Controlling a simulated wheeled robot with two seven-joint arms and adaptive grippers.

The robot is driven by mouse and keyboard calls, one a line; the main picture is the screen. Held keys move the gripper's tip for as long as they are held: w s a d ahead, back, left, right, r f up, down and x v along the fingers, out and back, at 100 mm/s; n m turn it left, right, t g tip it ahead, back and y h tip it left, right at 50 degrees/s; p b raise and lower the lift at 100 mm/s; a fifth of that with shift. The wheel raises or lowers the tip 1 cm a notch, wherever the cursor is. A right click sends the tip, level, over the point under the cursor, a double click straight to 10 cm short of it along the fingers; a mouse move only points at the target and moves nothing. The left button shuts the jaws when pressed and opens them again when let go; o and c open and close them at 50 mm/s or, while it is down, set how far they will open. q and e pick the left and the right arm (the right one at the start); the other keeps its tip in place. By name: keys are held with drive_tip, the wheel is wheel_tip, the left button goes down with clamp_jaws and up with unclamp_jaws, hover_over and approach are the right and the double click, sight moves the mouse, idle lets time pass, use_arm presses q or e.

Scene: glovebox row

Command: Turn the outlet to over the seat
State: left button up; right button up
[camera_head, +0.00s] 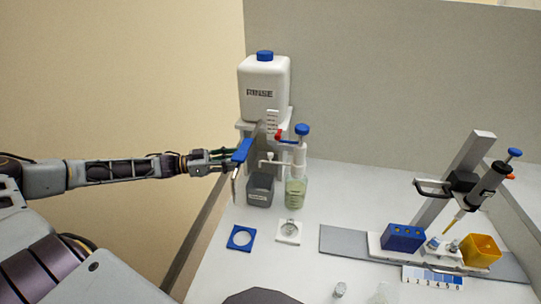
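A pump with a blue knob (302,130) stands on a bottle of pale green liquid (295,194). A thin white outlet (269,161) reaches left from the pump, near the top of a grey bottle (260,189). In front lie a white square seat with a round ring (288,232) and a blue square with a round opening (241,238); the outlet is over neither. My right gripper is not in view.
A white RINSE bottle (264,90) stands on a raised stand behind the pump. At right are a pipette on a stand (487,185), a blue block (404,238) and a yellow cup (481,250). A small clear piece (340,289) lies in front.

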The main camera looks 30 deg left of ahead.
use_arm(q)
drive_tip(key=shift+w+d, duration=0.1)
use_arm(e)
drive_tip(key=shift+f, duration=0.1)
use_arm(q)
drive_tip(key=b, duration=0.2)
approach(270, 154)
drive_tip(key=shift+x, duration=1.05)
drive_tip(key=x, duration=0.7)
drive_tip(key=shift+w+d+f, duration=0.15)
drive_tip(key=shift+w+f, duration=0.05)
drive_tip(key=shift+f, duration=0.05)
drive_tip(key=shift+w+d, duration=0.15)
drive_tip(key=shift+d, duration=0.05)
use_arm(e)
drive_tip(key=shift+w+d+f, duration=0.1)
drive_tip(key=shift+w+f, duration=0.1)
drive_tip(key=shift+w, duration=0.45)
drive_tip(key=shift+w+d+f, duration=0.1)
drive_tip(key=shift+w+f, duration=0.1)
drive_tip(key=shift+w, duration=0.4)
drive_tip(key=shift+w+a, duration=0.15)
